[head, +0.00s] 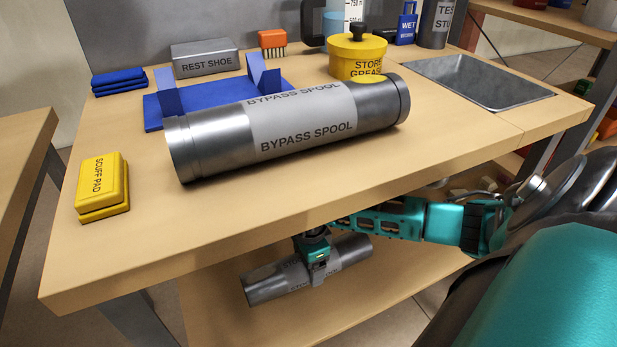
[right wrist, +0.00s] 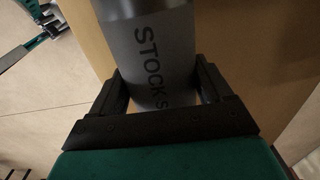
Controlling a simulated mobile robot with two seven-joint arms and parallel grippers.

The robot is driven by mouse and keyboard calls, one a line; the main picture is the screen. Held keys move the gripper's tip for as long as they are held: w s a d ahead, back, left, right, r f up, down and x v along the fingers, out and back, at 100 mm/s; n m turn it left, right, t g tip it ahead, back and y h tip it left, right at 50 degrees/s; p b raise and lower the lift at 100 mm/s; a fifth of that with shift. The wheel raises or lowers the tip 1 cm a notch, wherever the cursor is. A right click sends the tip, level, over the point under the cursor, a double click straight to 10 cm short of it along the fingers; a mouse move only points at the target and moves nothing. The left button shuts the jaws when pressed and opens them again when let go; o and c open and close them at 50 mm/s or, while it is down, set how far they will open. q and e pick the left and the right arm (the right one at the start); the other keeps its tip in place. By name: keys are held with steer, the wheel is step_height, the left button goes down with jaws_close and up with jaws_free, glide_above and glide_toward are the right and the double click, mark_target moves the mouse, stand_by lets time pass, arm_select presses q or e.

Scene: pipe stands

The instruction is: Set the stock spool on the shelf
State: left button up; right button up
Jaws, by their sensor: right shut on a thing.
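The stock spool (head: 342,254) is a short grey metal cylinder with a pale printed label. My right gripper (head: 318,270) is shut around its middle and holds it below the bench top, over the lower shelf (head: 290,325). In the right wrist view the spool (right wrist: 152,50) lies between the two dark fingers of the gripper (right wrist: 160,90), with "STOCK S" readable on it. I cannot tell whether the spool touches the shelf. My left gripper is not in view.
On the bench top (head: 200,240) lie a large bypass spool (head: 300,150), a blue stand (head: 152,110), a yellow scuff pad (head: 103,185), a store grease tub (head: 357,55) and a rest shoe (head: 205,58). A sink (head: 480,80) is at the right. The bench's front edge overhangs the shelf.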

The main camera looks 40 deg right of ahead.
mark_target(308, 273)
steer(key=shift+f+b, duration=0.35)
steer(key=shift+f, duration=0.35)
steer(key=shift+w+f, duration=0.1)
steer(key=shift+f, duration=1.5)
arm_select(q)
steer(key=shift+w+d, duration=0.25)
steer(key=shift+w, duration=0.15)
arm_select(e)
steer(key=shift+f, duration=0.1)
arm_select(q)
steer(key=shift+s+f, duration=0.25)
arm_select(e)
steer(key=shift+f, duration=0.2)
steer(key=o, duration=1.2)
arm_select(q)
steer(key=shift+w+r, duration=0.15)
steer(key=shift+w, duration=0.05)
arm_select(e)
steer(key=shift+o, duration=0.4)
steer(key=shift+f, duration=0.1)
